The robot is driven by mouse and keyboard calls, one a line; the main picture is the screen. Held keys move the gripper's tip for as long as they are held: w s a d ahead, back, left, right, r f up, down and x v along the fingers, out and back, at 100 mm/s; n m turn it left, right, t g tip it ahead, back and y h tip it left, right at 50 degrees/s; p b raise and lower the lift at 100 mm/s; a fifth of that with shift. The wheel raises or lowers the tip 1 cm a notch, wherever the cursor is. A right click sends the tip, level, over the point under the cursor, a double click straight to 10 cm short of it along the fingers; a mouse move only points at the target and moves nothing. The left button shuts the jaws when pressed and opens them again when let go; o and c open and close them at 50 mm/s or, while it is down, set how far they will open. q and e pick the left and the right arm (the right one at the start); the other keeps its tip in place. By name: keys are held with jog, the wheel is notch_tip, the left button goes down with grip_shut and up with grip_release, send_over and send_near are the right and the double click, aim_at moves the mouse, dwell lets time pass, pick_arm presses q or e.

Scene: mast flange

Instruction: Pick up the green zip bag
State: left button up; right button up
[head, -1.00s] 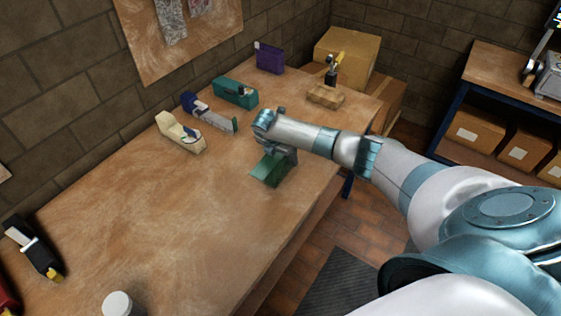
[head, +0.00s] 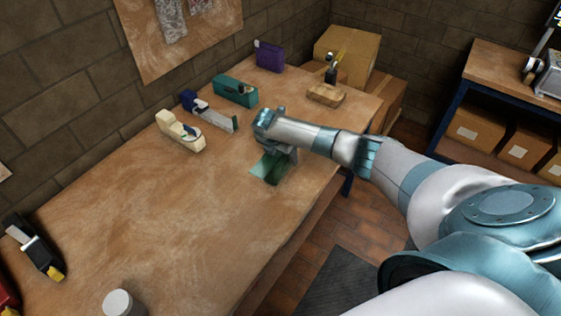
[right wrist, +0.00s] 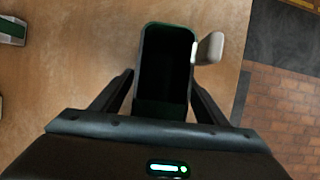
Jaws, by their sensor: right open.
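The green zip bag (head: 272,169) is near the table's front edge, partly hidden under my right gripper (head: 283,152) in the head view. A lighter green part shows on its left and a darker green part on its right. In the right wrist view the bag (right wrist: 166,65) looks nearly black with a dark green edge, and it lies between the fingers of my right gripper (right wrist: 163,88). The jaws are open, one finger on each side of it. A small pale grey piece (right wrist: 209,47) sticks out at its right. I cannot tell whether the fingers touch it. My left gripper is not in view.
A cream tape dispenser (head: 180,131), a blue-and-grey tool (head: 210,110), a teal box (head: 235,91) and a purple box (head: 269,57) stand along the wall side. A wooden block (head: 326,95) is at the far end. The table's (head: 150,215) near middle is bare.

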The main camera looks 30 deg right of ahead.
jog(key=shift+f, duration=0.1)
dwell(0.3)
jog(key=c, duration=1.2)
jog(key=shift+c, duration=0.2)
jog(key=shift+w+r, duration=0.1)
jog(key=shift+r, duration=0.5)
jog(key=s+d+r+b, duration=0.4)
jog(key=s+r+b, duration=0.2)
jog(key=s+r, duration=0.4)
jog(key=shift+s+d+r, duration=0.2)
jog(key=shift+s, duration=0.3)
